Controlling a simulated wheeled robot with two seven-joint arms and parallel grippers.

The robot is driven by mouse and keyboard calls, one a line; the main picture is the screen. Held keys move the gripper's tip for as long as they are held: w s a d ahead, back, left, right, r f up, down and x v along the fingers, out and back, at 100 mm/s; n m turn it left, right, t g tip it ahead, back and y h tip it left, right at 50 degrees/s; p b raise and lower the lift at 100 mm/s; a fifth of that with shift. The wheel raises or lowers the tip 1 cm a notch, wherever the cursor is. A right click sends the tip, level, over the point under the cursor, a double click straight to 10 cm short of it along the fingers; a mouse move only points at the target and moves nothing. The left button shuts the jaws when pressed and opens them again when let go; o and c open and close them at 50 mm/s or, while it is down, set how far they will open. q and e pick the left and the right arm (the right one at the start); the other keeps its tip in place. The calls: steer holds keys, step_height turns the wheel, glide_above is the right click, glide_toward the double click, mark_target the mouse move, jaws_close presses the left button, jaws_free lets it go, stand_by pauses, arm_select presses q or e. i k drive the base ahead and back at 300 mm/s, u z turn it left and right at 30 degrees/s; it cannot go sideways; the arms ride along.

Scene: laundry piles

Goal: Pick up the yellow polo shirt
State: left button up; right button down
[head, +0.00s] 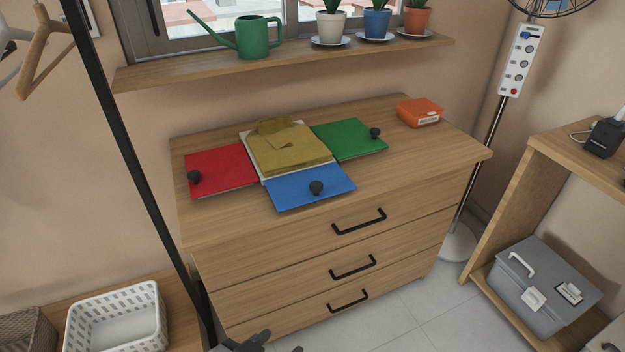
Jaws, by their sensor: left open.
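The yellow polo shirt (288,150) lies folded in a roughly square stack on top of the wooden dresser. Its collar part points to the back. It rests on the white middle panel (249,173) of a folding board. Red (222,168), blue (300,188) and green (350,139) flaps lie flat around it, each with a black knob. My left gripper (274,342) shows only in part at the bottom edge, in front of and below the dresser. It is open and well away from the shirt. My right gripper does not show.
An orange box (418,112) sits at the dresser's back right. A shelf (290,62) with a green watering can and potted plants runs above. A black rack post (130,150) stands left of the dresser. A white basket (112,322) is at lower left. The dresser's front right top is clear.

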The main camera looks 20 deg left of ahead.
mark_target(279, 145)
steer(key=u, duration=0.35)
steer(key=i, duration=0.5)
steer(key=u, duration=1.3)
